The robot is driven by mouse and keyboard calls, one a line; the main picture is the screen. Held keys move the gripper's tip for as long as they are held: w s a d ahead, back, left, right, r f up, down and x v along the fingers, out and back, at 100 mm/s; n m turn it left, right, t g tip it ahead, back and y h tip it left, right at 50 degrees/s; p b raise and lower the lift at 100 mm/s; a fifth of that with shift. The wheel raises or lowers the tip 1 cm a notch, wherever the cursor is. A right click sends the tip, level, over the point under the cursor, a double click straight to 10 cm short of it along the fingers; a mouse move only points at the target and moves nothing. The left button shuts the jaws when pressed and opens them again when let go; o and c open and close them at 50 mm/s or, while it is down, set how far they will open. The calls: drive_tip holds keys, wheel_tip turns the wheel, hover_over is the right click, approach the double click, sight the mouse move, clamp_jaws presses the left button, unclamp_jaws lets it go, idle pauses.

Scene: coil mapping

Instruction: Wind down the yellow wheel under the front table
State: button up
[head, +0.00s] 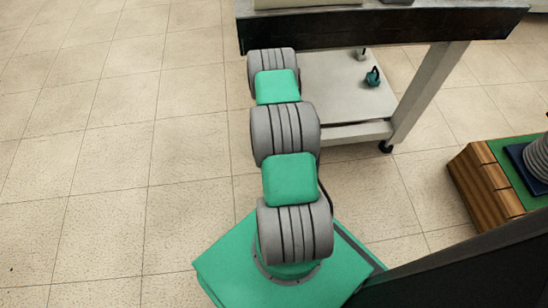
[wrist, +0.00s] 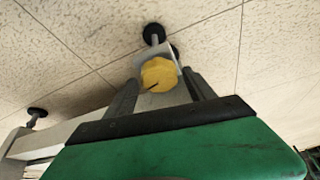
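The yellow wheel (wrist: 159,74) shows in the wrist view, on a pale metal part of the table's frame near a black foot (wrist: 153,33). My gripper (wrist: 165,80) is open, with one dark finger on each side of the wheel. The wheel lies between or just beyond the fingertips; I cannot tell which, nor whether a finger touches it. In the head view my arm reaches toward the front table (head: 385,27), and the gripper and yellow wheel are hidden there.
The table's lower shelf (head: 345,90) holds a small teal item (head: 373,77). A table leg stands on a black caster (head: 386,147). A wooden block with a green top (head: 490,180) carries a grey coil at the right. Tiled floor (head: 90,170) on the left is clear.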

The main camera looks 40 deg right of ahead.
drive_tip(key=shift+o, duration=0.5)
drive_tip(key=shift+r, duration=0.15)
drive_tip(key=p+v, duration=0.3)
drive_tip(key=v, duration=0.4)
drive_tip(key=shift+r, duration=0.2)
drive_tip(key=shift+s+a, duration=0.1)
